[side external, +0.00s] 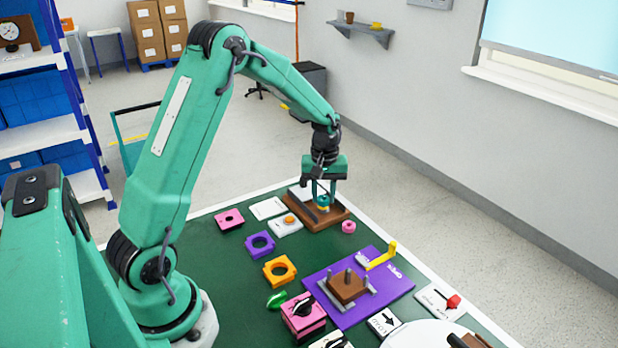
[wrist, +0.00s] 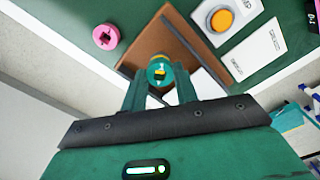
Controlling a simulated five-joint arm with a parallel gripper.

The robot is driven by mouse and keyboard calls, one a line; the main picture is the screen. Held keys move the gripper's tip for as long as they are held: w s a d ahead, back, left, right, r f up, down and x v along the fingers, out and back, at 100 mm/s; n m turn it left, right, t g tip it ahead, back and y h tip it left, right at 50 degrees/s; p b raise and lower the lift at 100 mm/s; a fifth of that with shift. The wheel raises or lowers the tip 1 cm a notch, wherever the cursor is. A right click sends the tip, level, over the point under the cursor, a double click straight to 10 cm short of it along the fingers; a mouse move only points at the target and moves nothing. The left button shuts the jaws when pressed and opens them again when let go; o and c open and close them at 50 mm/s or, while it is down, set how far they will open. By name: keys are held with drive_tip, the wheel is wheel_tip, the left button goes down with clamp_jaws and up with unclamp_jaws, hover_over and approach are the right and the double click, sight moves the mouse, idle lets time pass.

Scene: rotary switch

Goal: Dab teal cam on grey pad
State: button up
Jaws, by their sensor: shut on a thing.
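My gripper (side external: 322,187) points down over the brown board (side external: 335,217) at the far end of the green table. It is shut on the teal cam (side external: 322,201), a small round piece with a yellow part at its middle. In the wrist view the teal cam (wrist: 152,73) sits between the fingertips of my gripper (wrist: 160,82), over the brown board (wrist: 160,42). Whether it touches anything below is hard to tell. A plain pale plate with a small label (wrist: 255,50) lies beside the board. I cannot tell for sure which surface is the grey pad.
A pale plate with an orange button (side external: 289,221) and a pink ring (side external: 348,227) lie near the board. Purple (side external: 260,244) and orange (side external: 280,270) square rings lie nearer. A purple panel (side external: 395,285) carries a brown block with pegs and a yellow lever.

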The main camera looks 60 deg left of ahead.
drive_tip(key=shift+f, duration=0.6)
idle(0.9)
drive_tip(key=shift+r, duration=0.1)
idle(0.3)
wheel_tip(320, 180, up, 7)
idle(1.1)
idle(0.6)
